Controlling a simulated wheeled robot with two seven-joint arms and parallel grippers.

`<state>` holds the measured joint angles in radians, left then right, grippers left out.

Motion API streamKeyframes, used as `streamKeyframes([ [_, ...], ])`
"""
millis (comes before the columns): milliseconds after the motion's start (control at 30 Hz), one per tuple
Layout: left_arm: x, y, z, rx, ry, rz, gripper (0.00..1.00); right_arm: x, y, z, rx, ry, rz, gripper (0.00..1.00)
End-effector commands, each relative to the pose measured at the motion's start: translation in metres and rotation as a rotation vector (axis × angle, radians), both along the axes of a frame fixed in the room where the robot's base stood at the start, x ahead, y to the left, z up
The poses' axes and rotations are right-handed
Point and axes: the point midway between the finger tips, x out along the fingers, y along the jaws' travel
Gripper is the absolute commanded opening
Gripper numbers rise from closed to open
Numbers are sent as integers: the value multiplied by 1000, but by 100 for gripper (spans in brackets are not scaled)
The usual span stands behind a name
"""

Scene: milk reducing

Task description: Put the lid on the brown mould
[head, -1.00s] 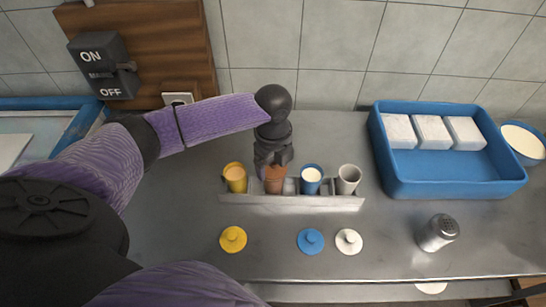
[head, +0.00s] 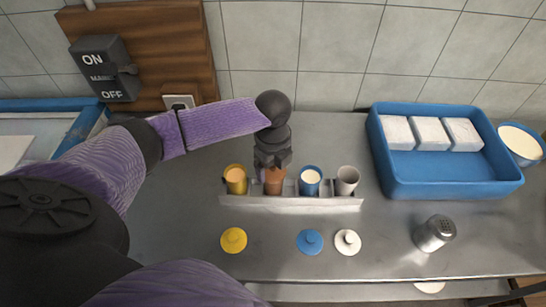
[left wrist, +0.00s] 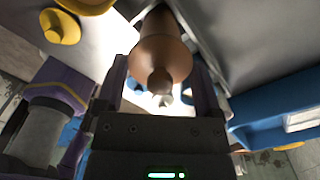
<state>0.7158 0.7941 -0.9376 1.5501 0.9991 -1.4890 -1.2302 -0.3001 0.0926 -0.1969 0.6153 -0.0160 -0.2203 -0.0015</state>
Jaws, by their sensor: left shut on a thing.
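The brown mould (head: 274,187) stands in the metal rack (head: 330,202), between the yellow mould and the blue mould. My left gripper (head: 272,164) is directly above it, pointing down. In the left wrist view, the brown lid (left wrist: 160,55) with its round knob lies between the fingers of my left gripper (left wrist: 158,90), which is shut on it. The lid is lined up with the brown mould's top. Whether it is fully seated cannot be told, as the gripper covers the rim in the head view. My right gripper is not in view.
The yellow mould (head: 235,186), blue mould (head: 309,188) and white mould (head: 346,184) stand open in the rack. Yellow (head: 233,240), blue (head: 310,242) and white (head: 347,242) lids lie in front. A blue tray (head: 450,180) and a shaker (head: 434,233) are at right.

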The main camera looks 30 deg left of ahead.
Motion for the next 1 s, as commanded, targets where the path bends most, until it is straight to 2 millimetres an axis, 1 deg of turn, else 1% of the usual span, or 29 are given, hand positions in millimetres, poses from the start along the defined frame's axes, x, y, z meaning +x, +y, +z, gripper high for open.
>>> streamKeyframes([
  [267,0,0,0,0,0,0,32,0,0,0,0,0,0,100],
  [600,0,0,1,0,0,0,32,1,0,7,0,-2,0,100],
  [933,0,0,0,0,0,0,32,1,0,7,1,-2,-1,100],
  [967,0,0,0,0,0,0,88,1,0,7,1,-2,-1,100],
  [1000,0,0,0,0,0,0,96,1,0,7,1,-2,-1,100],
])
